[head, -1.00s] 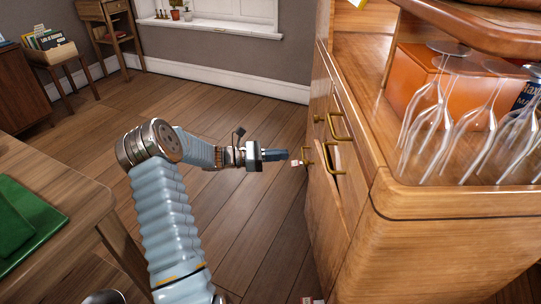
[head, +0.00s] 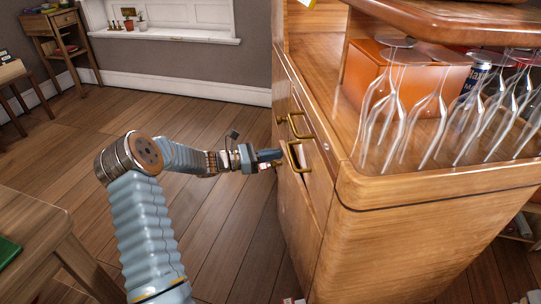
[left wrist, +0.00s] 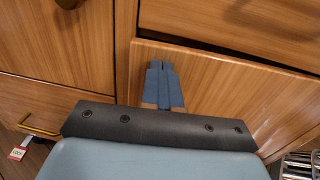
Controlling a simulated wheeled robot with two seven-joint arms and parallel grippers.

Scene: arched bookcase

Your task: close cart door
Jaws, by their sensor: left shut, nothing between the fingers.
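The wooden cart (head: 400,225) stands at the right in the head view. Its door (head: 300,215), below the drawer, stands slightly ajar, with a gap along its top edge. In the left wrist view the door panel (left wrist: 225,95) slants out beneath the drawer front (left wrist: 235,25). My left gripper (head: 278,155) is shut and empty, beside the cart's front near the brass handles (head: 295,155). In the left wrist view its blue fingertips (left wrist: 162,68) overlap the door's left upper part; I cannot tell whether they touch it. My right gripper is not in view.
Upside-down stemmed glasses (head: 440,110) and an orange box (head: 405,75) stand on the cart. A wooden table (head: 40,225) is at the lower left. A low-hanging brass handle (left wrist: 38,128) shows at the lower left in the wrist view.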

